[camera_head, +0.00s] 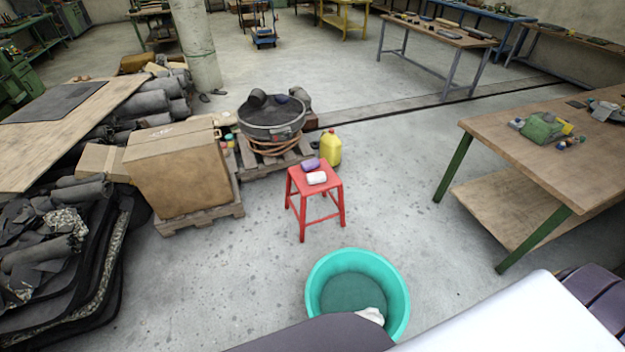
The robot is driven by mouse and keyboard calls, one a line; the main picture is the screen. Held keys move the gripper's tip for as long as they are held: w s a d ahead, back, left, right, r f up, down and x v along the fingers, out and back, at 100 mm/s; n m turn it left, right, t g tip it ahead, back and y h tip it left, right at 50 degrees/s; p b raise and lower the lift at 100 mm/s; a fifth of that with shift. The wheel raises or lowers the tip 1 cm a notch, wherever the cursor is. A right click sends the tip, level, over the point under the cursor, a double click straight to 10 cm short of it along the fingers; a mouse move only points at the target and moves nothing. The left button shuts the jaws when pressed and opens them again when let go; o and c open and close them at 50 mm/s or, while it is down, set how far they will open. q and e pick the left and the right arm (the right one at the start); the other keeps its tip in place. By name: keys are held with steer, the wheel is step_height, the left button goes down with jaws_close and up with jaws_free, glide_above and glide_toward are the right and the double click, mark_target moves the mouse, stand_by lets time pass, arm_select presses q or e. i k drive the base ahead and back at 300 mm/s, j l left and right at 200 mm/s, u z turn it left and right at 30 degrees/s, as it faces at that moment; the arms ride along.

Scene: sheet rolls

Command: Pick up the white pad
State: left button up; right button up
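The white pad (317,179) is a small rounded block lying on top of the red stool (331,188), near the front of its seat. A purple pad (311,165) of like shape lies just behind it on the same seat. Nothing covers the white pad from above. Neither of my grippers shows in the head view.
A teal tub (392,271) with a whitish cloth stands before the stool. A yellow jug (331,148) stands behind the stool. A cardboard box (180,175) is at left, a wooden workbench (545,165) at right. Floor between stool and workbench is clear.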

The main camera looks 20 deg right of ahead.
mark_target(319, 177)
steer(key=i+j, duration=0.15)
steer(key=j, duration=0.2)
steer(key=i+j+z, duration=0.15)
steer(key=j, duration=0.2)
steer(key=i+j, duration=0.2)
steer(key=j, duration=0.2)
steer(key=i+j+z, duration=0.25)
steer(key=i+j, duration=0.4)
steer(key=i+z, duration=0.15)
steer(key=i, duration=0.55)
steer(key=i+l+z, duration=0.1)
steer(key=i+l, duration=0.15)
steer(key=i+l+z, duration=0.1)
steer(key=i, duration=0.4)
steer(key=l, duration=0.05)
